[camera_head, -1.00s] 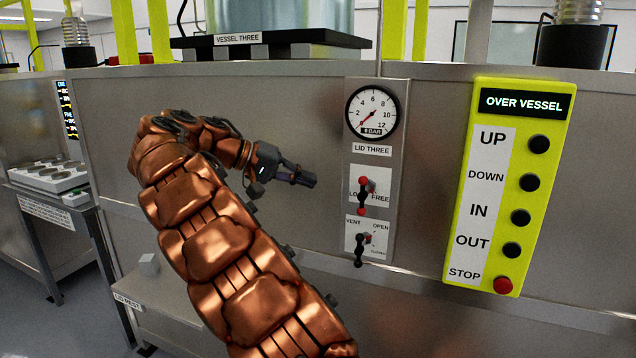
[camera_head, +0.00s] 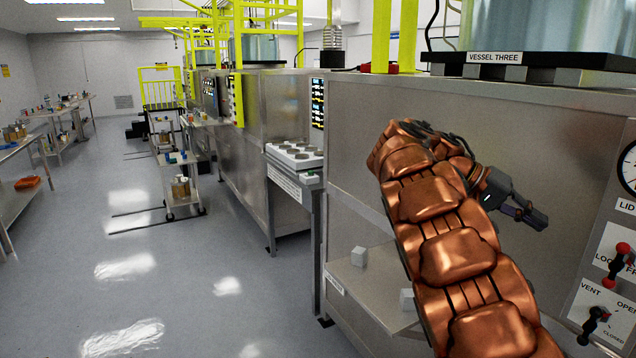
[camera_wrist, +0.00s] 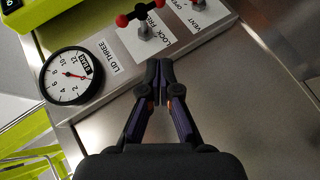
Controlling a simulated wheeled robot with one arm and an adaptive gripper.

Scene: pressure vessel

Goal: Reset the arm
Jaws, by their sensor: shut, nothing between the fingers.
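My arm is raised and bent in front of the steel cabinet (camera_head: 345,150) of vessel three. My gripper (camera_head: 535,217) is shut and empty, left of the LID THREE panel in the head view. In the wrist view my gripper (camera_wrist: 160,68) has its fingertips together, holding nothing. The lock/free lever (camera_head: 622,252) and the vent/open lever (camera_head: 597,316) are at the right edge of the head view. The wrist view shows the lock lever (camera_wrist: 143,20) beyond the fingertips, apart from them.
The gauge (camera_wrist: 68,76) is left of the fingers in the wrist view. A low shelf with a grey block (camera_head: 359,256) lies below my arm. A button stand (camera_head: 295,157) is left of the cabinet. A trolley (camera_head: 180,200) stands farther back. The aisle floor (camera_head: 150,260) at left is open.

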